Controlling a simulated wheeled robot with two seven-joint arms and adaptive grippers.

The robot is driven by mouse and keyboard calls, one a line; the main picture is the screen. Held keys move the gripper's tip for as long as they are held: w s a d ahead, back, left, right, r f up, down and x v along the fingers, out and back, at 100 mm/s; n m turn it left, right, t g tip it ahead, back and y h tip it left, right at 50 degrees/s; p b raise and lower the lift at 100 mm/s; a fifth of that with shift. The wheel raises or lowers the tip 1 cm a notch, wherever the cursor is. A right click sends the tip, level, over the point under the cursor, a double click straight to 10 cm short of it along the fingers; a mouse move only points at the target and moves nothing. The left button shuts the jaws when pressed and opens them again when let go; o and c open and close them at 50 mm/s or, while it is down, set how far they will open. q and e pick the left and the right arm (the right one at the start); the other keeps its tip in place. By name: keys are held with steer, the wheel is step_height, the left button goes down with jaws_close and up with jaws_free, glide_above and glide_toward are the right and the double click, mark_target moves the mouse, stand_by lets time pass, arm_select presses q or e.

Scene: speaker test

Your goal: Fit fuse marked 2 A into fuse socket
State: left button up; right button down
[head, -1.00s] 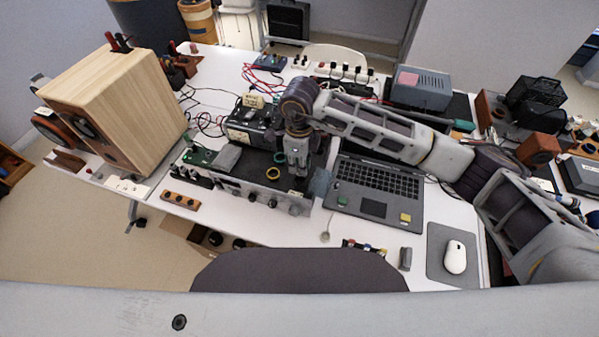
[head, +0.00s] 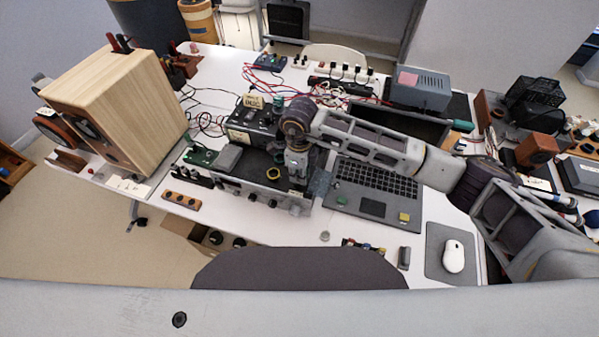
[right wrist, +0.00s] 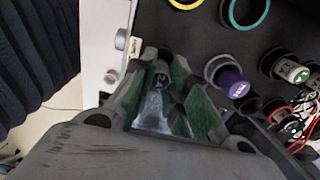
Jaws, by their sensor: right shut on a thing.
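My right gripper (head: 298,180) is over the front right part of a black device (head: 232,187) with knobs along its front. In the right wrist view, the gripper (right wrist: 160,90) is shut, its green-padded fingers around a small dark piece (right wrist: 160,78) with a pale mark. I cannot read the mark, and the fingers hide most of the piece. Beside it stand a purple-capped piece (right wrist: 231,82) and a green and white capped piece (right wrist: 291,71), both with small marks that I cannot read surely. I cannot single out the fuse socket. My left gripper is not in view.
A yellow ring (head: 273,171) lies on the device's top. A laptop (head: 375,190) stands close to the right, a wooden speaker (head: 120,110) to the left. Red and dark cables run behind. A mouse (head: 454,257) lies on its pad at the front right.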

steer(key=shift+f+b, duration=0.4)
steer(key=shift+b, duration=0.05)
steer(key=c, duration=1.4)
jaws_free()
steer(key=shift+r, duration=0.1)
steer(key=shift+r+p, duration=0.2)
steer(key=shift+p, duration=0.1)
steer(key=shift+r, duration=0.15)
step_height(320, 180, up, 12)
steer(key=shift+b, duration=0.7)
steer(key=shift+s, duration=0.1)
